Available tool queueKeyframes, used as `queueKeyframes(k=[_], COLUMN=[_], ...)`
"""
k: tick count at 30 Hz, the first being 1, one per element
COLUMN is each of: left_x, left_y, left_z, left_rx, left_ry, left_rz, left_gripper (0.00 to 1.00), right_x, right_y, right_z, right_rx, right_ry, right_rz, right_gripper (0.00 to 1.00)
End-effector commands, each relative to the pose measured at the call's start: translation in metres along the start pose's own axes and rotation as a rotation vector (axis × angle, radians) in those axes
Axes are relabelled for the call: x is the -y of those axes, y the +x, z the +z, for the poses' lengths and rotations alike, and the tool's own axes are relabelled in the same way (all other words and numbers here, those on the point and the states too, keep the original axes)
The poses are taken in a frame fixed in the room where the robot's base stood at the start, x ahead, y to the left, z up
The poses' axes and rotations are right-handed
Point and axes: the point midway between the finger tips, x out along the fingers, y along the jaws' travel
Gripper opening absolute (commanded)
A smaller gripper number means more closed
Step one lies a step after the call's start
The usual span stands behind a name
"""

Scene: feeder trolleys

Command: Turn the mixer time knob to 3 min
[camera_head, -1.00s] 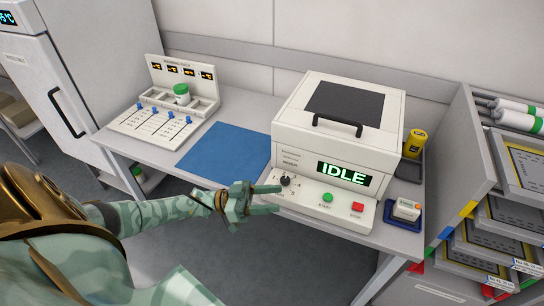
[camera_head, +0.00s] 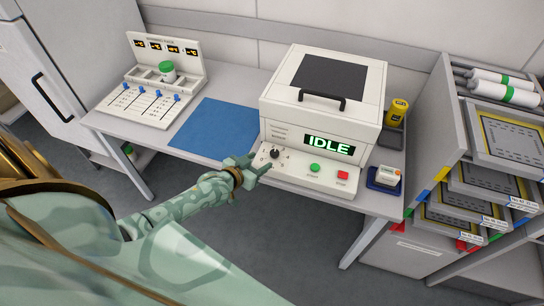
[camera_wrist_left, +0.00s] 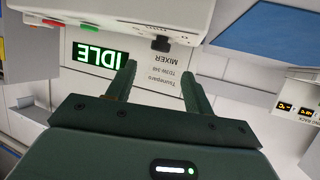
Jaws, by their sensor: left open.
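The white mixer (camera_head: 322,100) stands on the bench with a green IDLE display (camera_head: 328,145); both also show upside down in the left wrist view. Its black time knob (camera_head: 275,153) is at the left of the front panel, and appears in the left wrist view (camera_wrist_left: 160,43). The dial marks are too small to read. My left gripper (camera_head: 262,164) is open and empty, just in front of the panel by the knob. In the left wrist view its two fingers (camera_wrist_left: 158,80) are apart, with the knob beyond their tips and not held. My right gripper is not visible.
A green start button (camera_head: 315,168) and red stop button (camera_head: 342,175) sit right of the knob. A blue mat (camera_head: 215,130) lies left of the mixer. A thawing rack (camera_head: 150,100) stands further left. A shelf trolley (camera_head: 440,130) stands at the right.

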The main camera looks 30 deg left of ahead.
Motion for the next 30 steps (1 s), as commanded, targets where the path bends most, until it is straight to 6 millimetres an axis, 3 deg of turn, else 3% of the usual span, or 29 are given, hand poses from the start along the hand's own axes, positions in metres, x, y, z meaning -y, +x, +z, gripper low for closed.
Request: queueKeyframes(k=[3, 9, 15, 23, 27, 28, 30], left_x=[0.000, 0.000, 0.000, 0.000, 0.000, 0.000, 0.000], left_y=[0.033, 0.068, 0.080, 0.081, 0.081, 0.081, 0.081], left_z=[0.004, 0.004, 0.002, 0.000, 0.000, 0.000, 0.000], left_rx=[-0.001, 0.000, 0.001, 0.000, 0.000, 0.000, 0.000], left_ry=[0.000, 0.000, 0.000, 0.000, 0.000, 0.000, 0.000], left_rz=[0.000, 0.000, 0.000, 0.000, 0.000, 0.000, 0.000], left_gripper=[0.52, 0.52, 0.52, 0.52, 0.13, 0.07, 0.07], right_x=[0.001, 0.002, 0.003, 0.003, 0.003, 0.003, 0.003], right_y=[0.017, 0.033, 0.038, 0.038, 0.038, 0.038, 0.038], right_z=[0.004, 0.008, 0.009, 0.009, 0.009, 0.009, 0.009], right_rx=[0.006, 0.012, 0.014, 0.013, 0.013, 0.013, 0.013], right_ry=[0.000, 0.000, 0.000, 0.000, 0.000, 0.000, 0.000], right_rz=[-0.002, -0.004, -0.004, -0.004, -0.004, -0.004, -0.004], right_gripper=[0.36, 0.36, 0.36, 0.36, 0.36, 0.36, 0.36])
